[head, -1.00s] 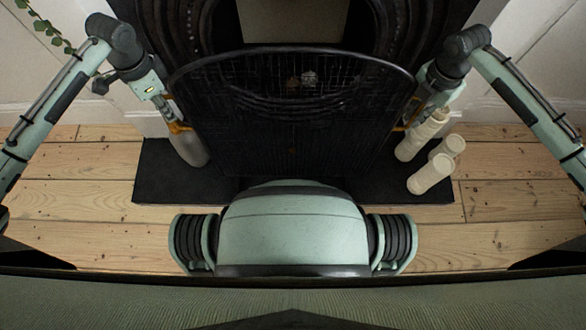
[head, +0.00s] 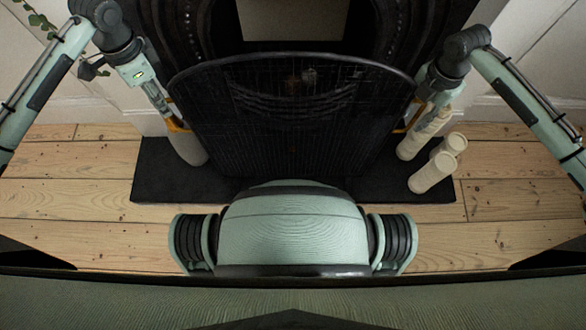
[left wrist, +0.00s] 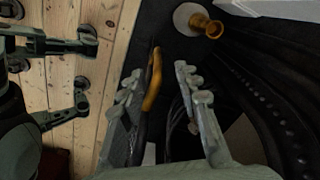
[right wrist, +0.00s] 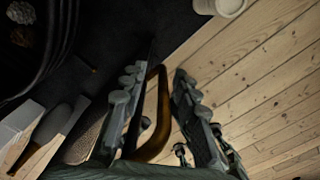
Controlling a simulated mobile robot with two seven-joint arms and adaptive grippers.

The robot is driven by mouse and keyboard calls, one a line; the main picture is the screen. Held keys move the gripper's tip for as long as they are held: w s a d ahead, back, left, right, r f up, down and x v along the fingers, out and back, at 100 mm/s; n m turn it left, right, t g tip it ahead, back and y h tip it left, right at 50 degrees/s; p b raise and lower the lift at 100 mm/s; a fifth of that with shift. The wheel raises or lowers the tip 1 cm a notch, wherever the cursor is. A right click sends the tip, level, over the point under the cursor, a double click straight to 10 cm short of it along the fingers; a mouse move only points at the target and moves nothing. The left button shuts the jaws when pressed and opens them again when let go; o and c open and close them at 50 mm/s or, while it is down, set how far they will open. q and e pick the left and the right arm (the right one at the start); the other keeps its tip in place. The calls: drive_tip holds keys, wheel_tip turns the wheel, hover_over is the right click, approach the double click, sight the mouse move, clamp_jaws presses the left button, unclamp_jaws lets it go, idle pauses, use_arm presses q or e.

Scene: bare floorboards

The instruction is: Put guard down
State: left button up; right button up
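The guard (head: 290,130) is a black mesh fire screen with a curved top, standing on the dark hearth in front of the fireplace. It has a brass-coloured handle at each side. My left gripper (head: 176,122) is at the guard's left side. In the left wrist view its fingers (left wrist: 158,72) are spread, with the handle (left wrist: 153,82) between them and a gap to the right finger. My right gripper (head: 412,122) is at the right side.
The dark hearth slab (head: 160,182) lies on bare floorboards (head: 70,205). Cream candles (head: 432,172) stand at the right of the hearth. A pale cylinder (head: 190,148) stands at the left, close to my left gripper. The fireplace opening (head: 292,20) is behind the guard.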

use_arm(q)
wheel_tip(320, 180, up, 7)
drive_tip(key=shift+r, duration=0.3)
use_arm(e)
drive_tip(key=shift+r, duration=0.1)
wheel_tip(320, 180, up, 12)
drive_tip(key=shift+f, duration=0.1)
idle(0.6)
